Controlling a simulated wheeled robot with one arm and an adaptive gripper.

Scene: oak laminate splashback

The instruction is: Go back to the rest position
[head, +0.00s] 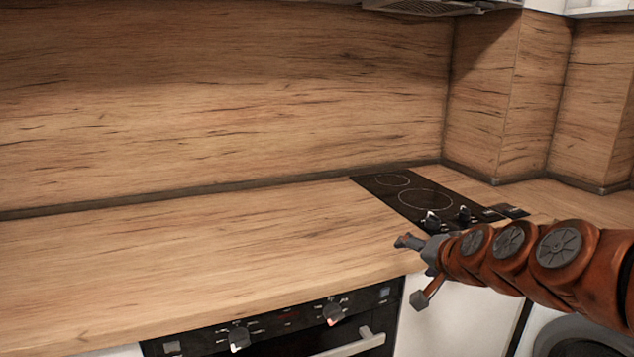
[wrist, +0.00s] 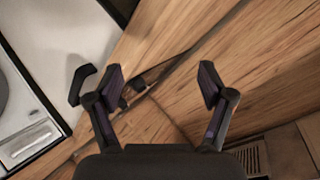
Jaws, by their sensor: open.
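My gripper (head: 411,270) is at the right of the head view, at the end of my orange-brown arm. It appears in front of the counter's front edge, just left of and below the hob knobs. Its two fingers are spread apart. In the wrist view the open gripper (wrist: 160,80) shows both dark fingers with nothing held between them. Wood-grain surfaces and a dark seam lie beyond the fingers.
The wooden counter (head: 190,245) is bare at left and middle. A black hob (head: 400,190) with knobs lies behind my gripper. An oven (head: 285,330) with protruding knobs and a handle is below. A round-doored appliance (head: 580,338) is at lower right.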

